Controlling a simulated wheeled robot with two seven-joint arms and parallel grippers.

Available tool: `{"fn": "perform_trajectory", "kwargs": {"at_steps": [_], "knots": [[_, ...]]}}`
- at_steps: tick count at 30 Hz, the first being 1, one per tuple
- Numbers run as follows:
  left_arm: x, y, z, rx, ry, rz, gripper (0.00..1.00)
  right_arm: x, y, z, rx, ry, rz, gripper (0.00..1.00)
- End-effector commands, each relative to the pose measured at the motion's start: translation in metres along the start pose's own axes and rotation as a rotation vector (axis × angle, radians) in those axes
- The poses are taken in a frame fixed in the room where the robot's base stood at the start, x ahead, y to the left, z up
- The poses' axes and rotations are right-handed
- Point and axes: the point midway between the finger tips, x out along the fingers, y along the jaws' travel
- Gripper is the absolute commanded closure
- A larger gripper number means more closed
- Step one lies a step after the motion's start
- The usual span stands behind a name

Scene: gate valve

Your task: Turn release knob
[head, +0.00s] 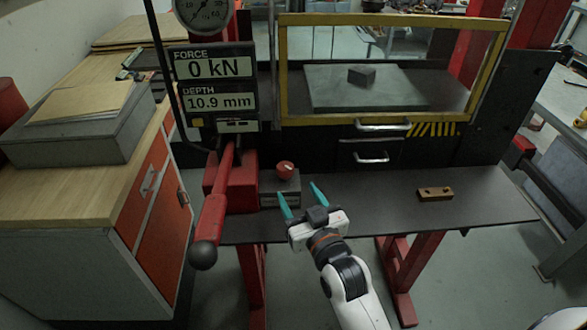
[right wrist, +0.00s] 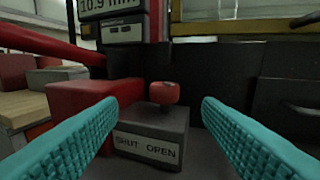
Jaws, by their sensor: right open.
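The release knob (head: 285,169) is a small red knob on top of a dark grey valve block (head: 282,188), beside the red pump body. In the right wrist view the knob (right wrist: 165,93) stands upright on the block (right wrist: 153,138), whose front label reads SHUT and OPEN. My right gripper (head: 302,202) is open and empty, with teal fingers pointing towards the block. In the right wrist view its fingers (right wrist: 160,140) lie to either side of the block in the picture, apart from the knob. My left gripper is not in view.
A red lever (head: 213,210) with a black ball end juts out left of the block. A yellow-framed guard (head: 375,118) stands behind. A brown drilled block (head: 435,194) lies on the dark shelf (head: 385,205) at right. The shelf between is clear.

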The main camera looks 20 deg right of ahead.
Motion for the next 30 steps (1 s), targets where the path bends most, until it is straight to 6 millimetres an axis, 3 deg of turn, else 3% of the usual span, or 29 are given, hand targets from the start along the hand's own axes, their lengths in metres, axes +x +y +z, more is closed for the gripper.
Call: {"fn": "perform_trajectory", "kwargs": {"at_steps": [9,18,24,30], "knots": [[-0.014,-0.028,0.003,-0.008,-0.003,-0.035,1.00,0.052,0.000,0.003,-0.001,0.000,0.000,0.41],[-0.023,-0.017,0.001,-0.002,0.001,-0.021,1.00,0.103,0.000,0.001,0.000,0.001,0.000,0.41],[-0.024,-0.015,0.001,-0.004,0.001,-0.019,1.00,0.116,0.000,-0.001,0.000,0.002,0.000,0.41],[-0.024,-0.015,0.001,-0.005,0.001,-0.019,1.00,0.117,0.000,-0.001,0.000,0.001,0.000,0.41]]}}
